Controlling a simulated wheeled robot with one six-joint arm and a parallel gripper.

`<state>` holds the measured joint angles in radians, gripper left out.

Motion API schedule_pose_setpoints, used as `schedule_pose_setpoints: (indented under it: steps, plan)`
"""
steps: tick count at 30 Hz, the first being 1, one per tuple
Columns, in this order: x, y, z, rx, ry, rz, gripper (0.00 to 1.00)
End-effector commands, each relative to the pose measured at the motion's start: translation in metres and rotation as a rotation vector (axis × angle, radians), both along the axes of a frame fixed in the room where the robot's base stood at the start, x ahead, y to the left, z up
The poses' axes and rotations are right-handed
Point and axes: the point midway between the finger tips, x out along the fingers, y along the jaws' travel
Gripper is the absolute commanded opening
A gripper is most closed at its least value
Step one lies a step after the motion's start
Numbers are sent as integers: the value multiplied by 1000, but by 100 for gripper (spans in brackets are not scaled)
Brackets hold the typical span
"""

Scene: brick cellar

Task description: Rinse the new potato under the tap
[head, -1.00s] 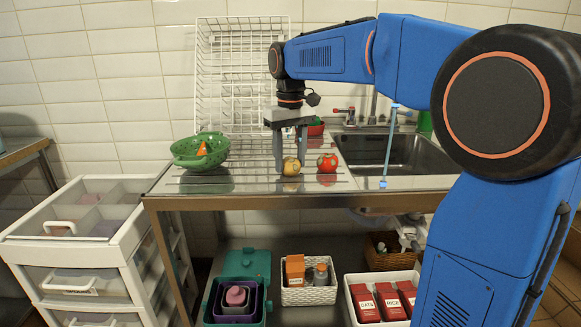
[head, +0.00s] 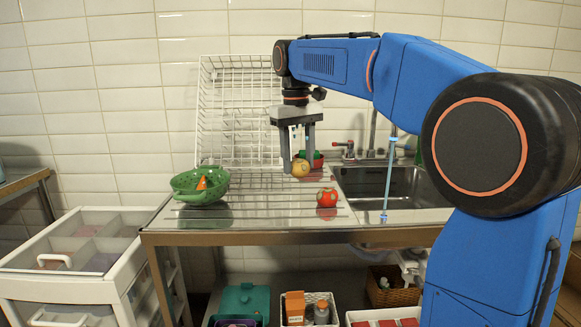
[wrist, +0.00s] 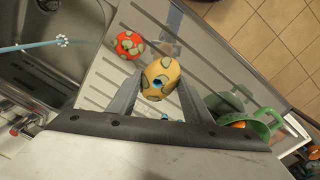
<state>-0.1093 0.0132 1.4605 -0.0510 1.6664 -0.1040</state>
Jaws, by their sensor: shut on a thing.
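The new potato (head: 301,168) is round and tan-yellow with darker patches. My gripper (head: 299,169) points down and is shut on it, holding it above the ribbed drainboard. In the wrist view the potato (wrist: 160,77) sits between the two fingertips. The tap (head: 372,130) stands behind the steel sink (head: 410,182), to the right of my gripper, with a red-tipped handle (head: 344,147). The sink also fills the upper left of the wrist view (wrist: 75,20).
A red tomato-like thing (head: 327,197) lies on the drainboard. A green colander (head: 199,192) with an orange thing stands left. A white wire rack (head: 235,110) leans behind. A red container (head: 317,160) is behind my gripper.

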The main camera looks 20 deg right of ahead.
Motion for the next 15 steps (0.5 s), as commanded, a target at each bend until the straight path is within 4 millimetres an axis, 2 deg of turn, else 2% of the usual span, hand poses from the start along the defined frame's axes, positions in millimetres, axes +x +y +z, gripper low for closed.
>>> schedule_pose_setpoints:
  steps: [8,15]
  plan:
    - [2,-101,-24,-226,-21,-56,20]
    - [-9,-196,-35,-477,-47,-56,20]
